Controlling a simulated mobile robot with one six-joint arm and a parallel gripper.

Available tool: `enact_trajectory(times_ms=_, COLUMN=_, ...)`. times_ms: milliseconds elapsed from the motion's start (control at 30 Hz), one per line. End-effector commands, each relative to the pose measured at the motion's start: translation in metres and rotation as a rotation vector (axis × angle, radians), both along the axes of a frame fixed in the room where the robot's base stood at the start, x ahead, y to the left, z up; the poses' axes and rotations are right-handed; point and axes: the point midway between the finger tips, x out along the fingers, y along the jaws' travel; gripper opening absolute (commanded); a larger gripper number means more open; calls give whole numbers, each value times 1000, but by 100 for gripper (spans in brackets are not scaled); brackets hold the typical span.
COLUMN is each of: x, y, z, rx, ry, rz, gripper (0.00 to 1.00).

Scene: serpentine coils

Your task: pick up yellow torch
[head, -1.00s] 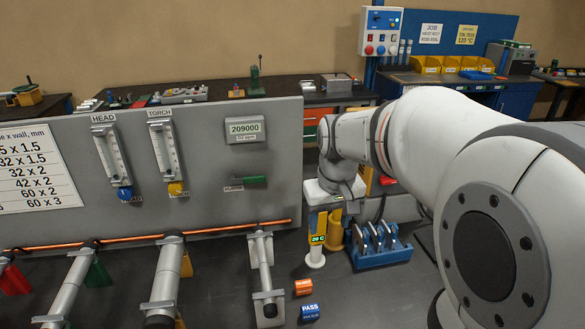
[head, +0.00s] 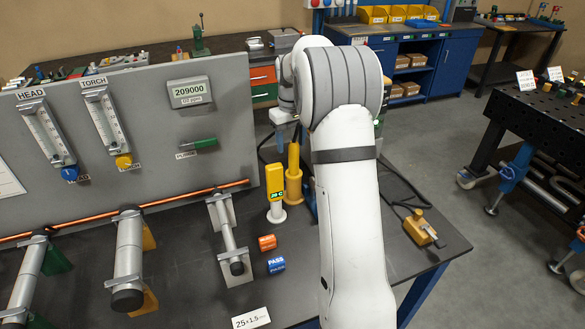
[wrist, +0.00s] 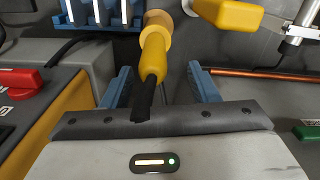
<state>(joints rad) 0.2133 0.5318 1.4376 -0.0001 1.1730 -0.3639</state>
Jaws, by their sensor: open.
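The yellow torch (head: 293,176) stands upright on the dark bench, just right of the yellow meter with a green display (head: 276,186). In the wrist view the torch (wrist: 154,55) lies between my gripper's two blue fingers (wrist: 160,72), with a black hose or end piece towards the palm. The fingers are apart, with gaps on both sides of the torch; I see no contact. In the head view my gripper (head: 284,118) is partly hidden by my arm, above the torch's top.
The grey panel (head: 150,130) stands left of the torch. The yellow meter (wrist: 228,14) is close by in the wrist view. A blue rack (wrist: 100,14) and a box with a red knob (wrist: 25,82) are near. Orange (head: 267,242) and blue (head: 276,265) blocks lie in front.

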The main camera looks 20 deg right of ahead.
Motion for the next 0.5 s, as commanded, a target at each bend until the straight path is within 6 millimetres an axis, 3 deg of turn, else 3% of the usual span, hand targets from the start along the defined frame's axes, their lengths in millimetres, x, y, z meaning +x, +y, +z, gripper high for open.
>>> enact_trajectory(times_ms=500, x=-1, y=-7, z=-61, rx=0, ry=0, rz=1, gripper=54)
